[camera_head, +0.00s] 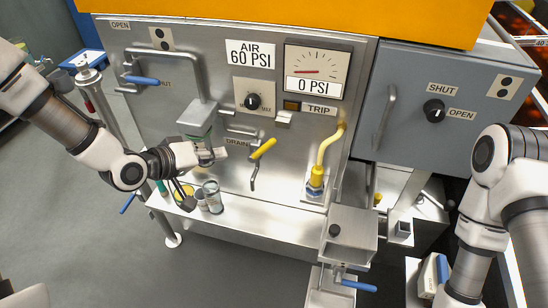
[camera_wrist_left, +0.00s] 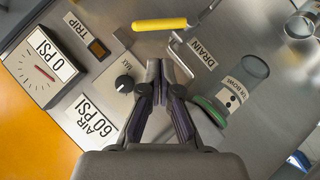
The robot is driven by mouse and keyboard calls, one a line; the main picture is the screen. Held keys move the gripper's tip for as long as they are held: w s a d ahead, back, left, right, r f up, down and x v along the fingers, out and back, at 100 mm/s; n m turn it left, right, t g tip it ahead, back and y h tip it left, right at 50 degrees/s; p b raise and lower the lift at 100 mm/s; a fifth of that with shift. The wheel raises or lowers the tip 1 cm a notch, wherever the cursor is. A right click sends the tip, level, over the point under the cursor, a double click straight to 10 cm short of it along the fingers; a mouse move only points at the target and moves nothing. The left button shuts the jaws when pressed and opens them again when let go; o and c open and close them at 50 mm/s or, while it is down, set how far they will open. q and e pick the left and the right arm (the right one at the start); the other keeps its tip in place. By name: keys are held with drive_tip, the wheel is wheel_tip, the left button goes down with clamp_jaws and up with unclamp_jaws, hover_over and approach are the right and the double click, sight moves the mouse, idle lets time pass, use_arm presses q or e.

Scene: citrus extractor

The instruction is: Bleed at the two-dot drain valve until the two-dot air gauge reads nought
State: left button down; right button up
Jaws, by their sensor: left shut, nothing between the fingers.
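The air gauge (camera_head: 318,72) is on the steel panel under the orange edge. Its display reads 0 PSI and its red needle lies left; it also shows in the left wrist view (camera_wrist_left: 42,68). The drain valve's yellow handle (camera_head: 263,149) slants up to the right beside the DRAIN label, and in the left wrist view (camera_wrist_left: 160,25) it lies beyond the fingertips. My left gripper (camera_head: 218,155) is shut and empty, left of the handle and apart from it; its fingers show in the left wrist view (camera_wrist_left: 163,68). My right gripper is out of view.
A two-dot plate (camera_head: 160,38) marks this panel; another (camera_head: 503,87) marks the right-hand cabinet. A glass bowl (camera_wrist_left: 245,82) hangs close to my left gripper. A clear jar (camera_head: 212,197) stands on the shelf below. A yellow pipe (camera_head: 328,150) rises right of the handle.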

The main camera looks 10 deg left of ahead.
use_arm(q)
drive_tip(key=a+n+t+b, duration=0.1)
drive_tip(key=a+t+b, duration=0.1)
hover_over(262, 151)
drive_tip(key=s+a, duration=0.2)
drive_tip(key=a, duration=0.2)
wheel_tip(262, 151, down, 2)
drive_tip(key=f, duration=0.1)
drive_tip(key=shift+w+d+f+b, duration=0.25)
drive_tip(key=shift+d+f, duration=0.15)
drive_tip(key=shift+d, duration=0.25)
drive_tip(key=shift+w+d+f+b, duration=0.2)
drive_tip(key=shift+d+f, duration=0.2)
drive_tip(key=shift+d, duration=0.2)
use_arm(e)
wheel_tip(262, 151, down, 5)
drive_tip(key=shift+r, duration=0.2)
